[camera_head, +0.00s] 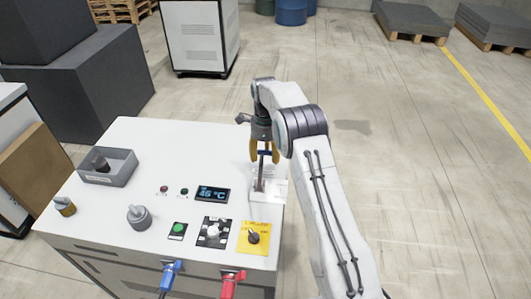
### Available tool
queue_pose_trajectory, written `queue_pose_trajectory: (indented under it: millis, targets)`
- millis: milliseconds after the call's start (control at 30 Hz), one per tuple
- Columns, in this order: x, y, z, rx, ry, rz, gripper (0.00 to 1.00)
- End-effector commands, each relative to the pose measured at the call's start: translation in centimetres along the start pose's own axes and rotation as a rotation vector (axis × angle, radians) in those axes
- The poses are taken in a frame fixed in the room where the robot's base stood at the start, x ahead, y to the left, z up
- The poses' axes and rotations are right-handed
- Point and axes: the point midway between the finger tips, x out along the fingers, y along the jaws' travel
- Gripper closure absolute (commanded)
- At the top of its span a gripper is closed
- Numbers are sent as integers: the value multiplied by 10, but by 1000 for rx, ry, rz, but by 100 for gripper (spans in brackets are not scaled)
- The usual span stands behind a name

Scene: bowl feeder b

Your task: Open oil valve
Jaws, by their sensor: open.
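A white machine cabinet (110,150) stands at lower left. No part of it is legibly labelled as the oil valve. A blue valve handle (171,271) and a red valve handle (232,280) stick out from its front edge.
The cabinet top carries a display (212,194), a yellow switch plate (254,237), a black-and-white switch plate (215,232), a grey knob (138,217) and a grey tray (108,168). Dark blocks (75,95) stand behind left. The floor (420,150) right of my arm is clear.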

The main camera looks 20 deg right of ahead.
Motion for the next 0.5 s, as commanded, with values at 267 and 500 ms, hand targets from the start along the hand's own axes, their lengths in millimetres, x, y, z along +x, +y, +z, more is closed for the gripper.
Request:
queue_pose_trajectory:
  millis: [267, 500]
  targets:
    - [1, 0, 0, 0, 0, 0, 46]
    - [1, 0, 0, 0, 0, 0, 61]
